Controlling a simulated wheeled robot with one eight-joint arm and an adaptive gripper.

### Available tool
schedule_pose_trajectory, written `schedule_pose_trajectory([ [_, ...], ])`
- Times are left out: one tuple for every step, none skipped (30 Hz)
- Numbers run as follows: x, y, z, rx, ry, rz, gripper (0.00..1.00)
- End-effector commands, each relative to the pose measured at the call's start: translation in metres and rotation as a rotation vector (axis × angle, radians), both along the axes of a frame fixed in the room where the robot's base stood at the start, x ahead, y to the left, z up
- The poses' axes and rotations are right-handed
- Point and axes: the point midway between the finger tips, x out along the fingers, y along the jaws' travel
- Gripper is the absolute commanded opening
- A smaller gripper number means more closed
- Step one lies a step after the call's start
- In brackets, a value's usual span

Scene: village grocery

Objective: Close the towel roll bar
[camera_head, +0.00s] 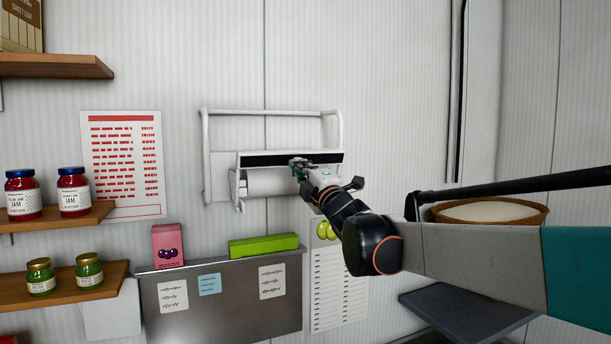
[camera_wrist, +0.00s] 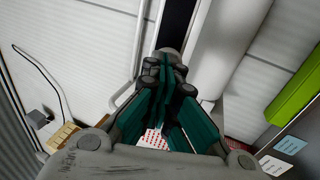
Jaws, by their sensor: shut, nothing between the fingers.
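A white towel roll holder (camera_head: 206,160) is fixed to the wall, with a rail across its top. A white bar with a black strip (camera_head: 260,159) runs across its front, above the white towel roll (camera_head: 270,182). My gripper (camera_head: 297,163) is shut and empty, with its tips in front of the right part of the bar. In the wrist view, the teal fingers of my gripper (camera_wrist: 171,58) are together near the end of the black strip (camera_wrist: 177,24), beside the white roll (camera_wrist: 228,45). I cannot tell if the tips touch the bar. My arm hides the holder's right end.
A metal panel (camera_head: 220,300) below carries a pink box (camera_head: 167,246) and a green box (camera_head: 263,245). Wooden shelves with jam jars (camera_head: 73,192) stand at left. A basket (camera_head: 490,211) is at right, behind my arm. The wall above the holder is clear.

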Motion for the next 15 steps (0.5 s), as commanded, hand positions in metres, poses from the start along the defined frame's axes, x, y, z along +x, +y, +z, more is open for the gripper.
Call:
schedule_pose_trajectory([
  [0.004, 0.002, 0.004, 0.0, -0.001, 0.001, 0.0],
  [0.006, 0.003, 0.006, 0.001, -0.002, 0.001, 0.0],
  [0.009, 0.005, 0.009, 0.001, -0.002, 0.001, 0.0],
  [0.012, 0.006, 0.01, 0.001, -0.003, 0.001, 0.0],
  [0.014, 0.007, 0.012, 0.001, -0.003, 0.001, 0.0],
  [0.017, 0.008, 0.014, 0.001, -0.003, 0.001, 0.0],
  [0.019, 0.01, 0.015, 0.001, -0.003, 0.001, 0.0],
  [0.021, 0.011, 0.017, 0.002, -0.003, 0.001, 0.0],
  [0.024, 0.012, 0.019, 0.002, -0.003, 0.001, 0.0],
  [0.026, 0.013, 0.02, 0.002, -0.003, 0.001, 0.0],
  [0.028, 0.014, 0.021, 0.002, -0.003, 0.001, 0.0],
  [0.03, 0.015, 0.022, 0.002, -0.003, 0.001, 0.0],
  [0.032, 0.016, 0.023, 0.002, -0.003, 0.002, 0.0],
  [0.033, 0.017, 0.023, 0.002, -0.003, 0.002, 0.0],
  [0.035, 0.018, 0.024, 0.001, -0.004, 0.002, 0.0],
])
